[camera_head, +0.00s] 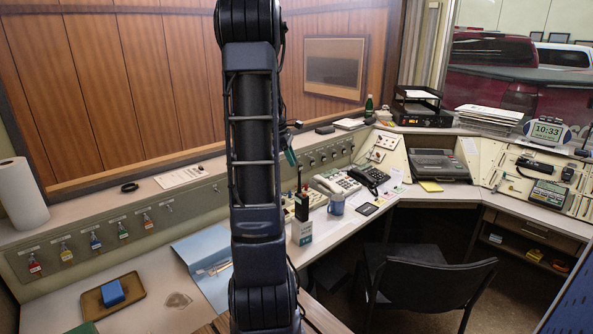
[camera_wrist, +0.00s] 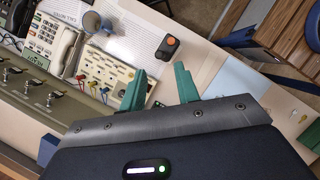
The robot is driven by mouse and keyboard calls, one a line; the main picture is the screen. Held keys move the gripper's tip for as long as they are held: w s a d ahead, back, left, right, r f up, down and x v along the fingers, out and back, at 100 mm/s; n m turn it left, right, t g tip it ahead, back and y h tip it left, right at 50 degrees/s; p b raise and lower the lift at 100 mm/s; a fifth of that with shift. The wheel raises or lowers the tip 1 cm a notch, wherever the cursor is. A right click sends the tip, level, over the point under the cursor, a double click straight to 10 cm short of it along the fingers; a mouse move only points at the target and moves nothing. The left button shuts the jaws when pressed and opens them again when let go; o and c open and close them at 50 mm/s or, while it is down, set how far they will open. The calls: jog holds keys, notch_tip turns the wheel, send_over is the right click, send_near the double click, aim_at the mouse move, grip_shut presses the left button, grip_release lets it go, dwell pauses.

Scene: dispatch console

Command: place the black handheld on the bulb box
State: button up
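The black handheld (camera_head: 302,206) stands upright, antenna up, on the console to the right of my arm in the head view. The white and teal bulb box (camera_head: 302,234) appears directly below it there. I cannot tell whether the handheld rests on the box or stands just behind it. In the wrist view a small dark block with an orange spot (camera_wrist: 171,47) lies beyond the fingertips; it may be the handheld's top. My gripper (camera_wrist: 161,82) has two green fingers spread apart with nothing between them. In the head view my arm hides most of the gripper.
A blue mug (camera_head: 336,204), telephones (camera_head: 338,184) and papers stand right of the handheld. A blue folder (camera_head: 204,250) and a tray with a blue block (camera_head: 112,292) lie left. A black chair (camera_head: 425,275) stands before the desk. A jack panel (camera_wrist: 104,76) is left of my fingers.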

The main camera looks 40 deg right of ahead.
jog(key=s+a+r+m+t, duration=0.15)
jog(key=a+r, duration=0.35)
jog(key=a, duration=0.7)
jog(key=s+a+r+m+t, duration=0.1)
jog(key=a+r+m+t, duration=0.3)
jog(key=a, duration=0.8)
jog(key=s+a+m+t+y, duration=0.1)
jog(key=s+a, duration=0.5)
jog(key=a, duration=0.2)
jog(key=s+a+m+t+y, duration=0.1)
jog(key=s+a, duration=0.4)
jog(key=a, duration=0.4)
jog(key=shift+s+f+y, duration=0.25)
jog(key=shift+s+y, duration=0.1)
jog(key=shift+y, duration=0.05)
jog(key=shift+m+t, duration=0.25)
